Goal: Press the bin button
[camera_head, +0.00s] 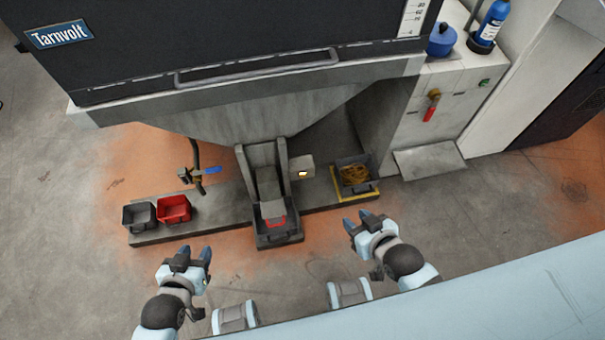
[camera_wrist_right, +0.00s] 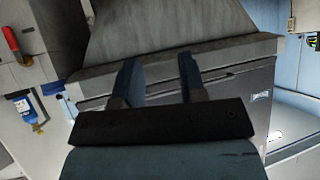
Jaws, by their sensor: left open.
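A small pale box (camera_head: 301,166) with a lit yellow button (camera_head: 303,173) is mounted just right of the chute (camera_head: 269,185) under the dark machine. A dark bin (camera_head: 277,238) with a red piece on its front stands at the foot of the chute. My right gripper (camera_head: 356,221) is below and right of the button in the head view, apart from it. It is open and empty, its two fingers spread in the right wrist view (camera_wrist_right: 158,68), where I cannot make out the button. My left gripper (camera_head: 193,253) is open and empty, below the grey and red bins.
A grey bin (camera_head: 139,215) and a red bin (camera_head: 174,208) stand on the low ledge at left. A tray with yellowish contents (camera_head: 355,174) sits right of the button box. A blue-handled valve (camera_head: 210,170) hangs left of the chute. The floor before the ledge is clear.

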